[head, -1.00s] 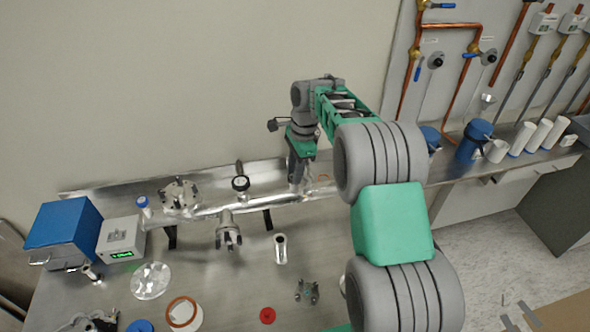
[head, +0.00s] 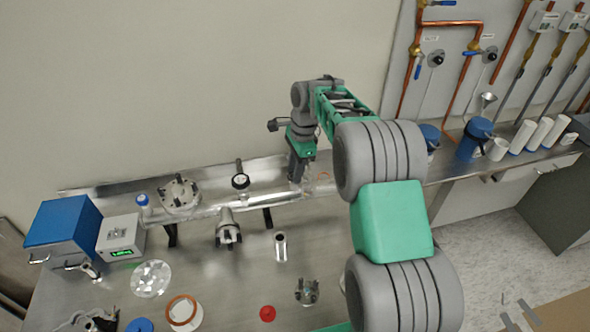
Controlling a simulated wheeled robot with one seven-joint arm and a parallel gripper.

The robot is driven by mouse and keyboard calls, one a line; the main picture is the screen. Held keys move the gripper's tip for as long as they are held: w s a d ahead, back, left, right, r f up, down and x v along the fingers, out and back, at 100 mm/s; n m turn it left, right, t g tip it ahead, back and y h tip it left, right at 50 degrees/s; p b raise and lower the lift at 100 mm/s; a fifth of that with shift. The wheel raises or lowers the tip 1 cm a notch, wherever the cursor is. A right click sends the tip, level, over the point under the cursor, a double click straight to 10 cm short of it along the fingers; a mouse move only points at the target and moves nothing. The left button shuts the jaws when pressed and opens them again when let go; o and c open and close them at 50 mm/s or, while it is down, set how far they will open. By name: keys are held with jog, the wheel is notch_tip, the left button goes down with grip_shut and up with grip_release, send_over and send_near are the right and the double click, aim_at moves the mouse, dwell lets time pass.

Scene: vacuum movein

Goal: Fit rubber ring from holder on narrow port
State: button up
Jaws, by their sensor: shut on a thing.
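My gripper (head: 297,180) is at the right end of the long metal pipe (head: 262,203) at the back of the bench. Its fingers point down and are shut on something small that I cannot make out. Several ports are on the pipe; a short one (head: 228,228) faces the front, and I cannot tell which is the narrow port. Whether this is the holder is unclear.
A metal cylinder (head: 281,246), a small clamp (head: 306,291) and a red disc (head: 267,313) stand in front. A blue box (head: 64,232) is at left.

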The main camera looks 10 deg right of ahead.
jog(key=shift+f, duration=0.15)
jog(key=o, duration=1.2)
jog(key=r, duration=0.5)
jog(key=d+r, duration=0.1)
jog(key=r, duration=0.1)
jog(key=shift+d+r, duration=0.1)
jog(key=shift+r, duration=0.3)
